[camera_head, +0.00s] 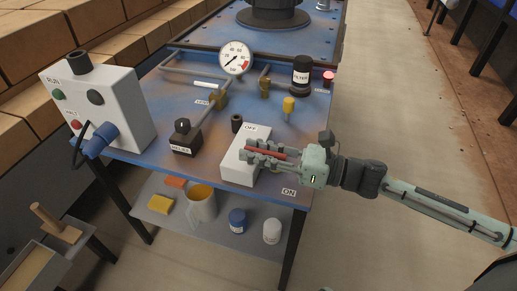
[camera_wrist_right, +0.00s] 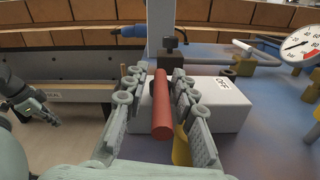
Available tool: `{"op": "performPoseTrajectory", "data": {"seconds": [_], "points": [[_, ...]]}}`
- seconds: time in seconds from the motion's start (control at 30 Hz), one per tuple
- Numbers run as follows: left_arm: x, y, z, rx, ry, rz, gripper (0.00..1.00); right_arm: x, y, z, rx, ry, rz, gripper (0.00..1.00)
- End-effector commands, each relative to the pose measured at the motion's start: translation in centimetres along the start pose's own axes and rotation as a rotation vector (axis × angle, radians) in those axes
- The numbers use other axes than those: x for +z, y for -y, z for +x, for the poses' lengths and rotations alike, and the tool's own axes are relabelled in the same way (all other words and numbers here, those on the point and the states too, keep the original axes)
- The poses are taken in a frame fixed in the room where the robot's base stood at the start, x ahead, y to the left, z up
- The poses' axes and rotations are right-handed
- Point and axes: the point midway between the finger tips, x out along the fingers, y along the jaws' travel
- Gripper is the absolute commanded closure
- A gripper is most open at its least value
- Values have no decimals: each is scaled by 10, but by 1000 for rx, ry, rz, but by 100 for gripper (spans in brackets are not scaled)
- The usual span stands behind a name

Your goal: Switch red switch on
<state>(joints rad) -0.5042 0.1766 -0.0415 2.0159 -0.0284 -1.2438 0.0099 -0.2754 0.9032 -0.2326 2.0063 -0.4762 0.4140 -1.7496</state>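The red switch lever (camera_head: 268,153) is a red bar at the white switch box (camera_head: 240,171) on the blue bench. An OFF label (camera_head: 250,128) is at the box's far end and an ON label (camera_head: 289,192) is on the bench's near edge. My right gripper (camera_head: 262,154) is at the lever, coming from the right. In the right wrist view the red bar (camera_wrist_right: 162,104) lies between its two spread fingers, with gaps visible on both sides. My left gripper (camera_wrist_right: 46,117) shows at the left of that view, away from the switch; its finger opening is unclear.
A grey control box (camera_head: 97,107) with a blue plug stands at the bench's left. A pressure gauge (camera_head: 236,59), pipes, a black filter (camera_head: 301,76) and a lit red lamp (camera_head: 328,77) are behind. A lower shelf (camera_head: 217,238) holds a mug and jars. The floor at right is clear.

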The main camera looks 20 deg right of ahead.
Motion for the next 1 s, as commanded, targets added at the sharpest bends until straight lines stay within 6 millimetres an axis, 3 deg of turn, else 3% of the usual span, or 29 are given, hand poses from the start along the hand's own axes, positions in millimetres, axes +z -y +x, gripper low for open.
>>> {"op": "performPoseTrajectory", "data": {"seconds": [0.57, 1.0], "points": [[0, 0, 0, 0, 0, 0, 100, -2, 0, -6, -2, -3, 3, 67], [0, 0, 0, 0, 0, 0, 100, -3, -1, -83, -2, -3, 6, 67]]}}
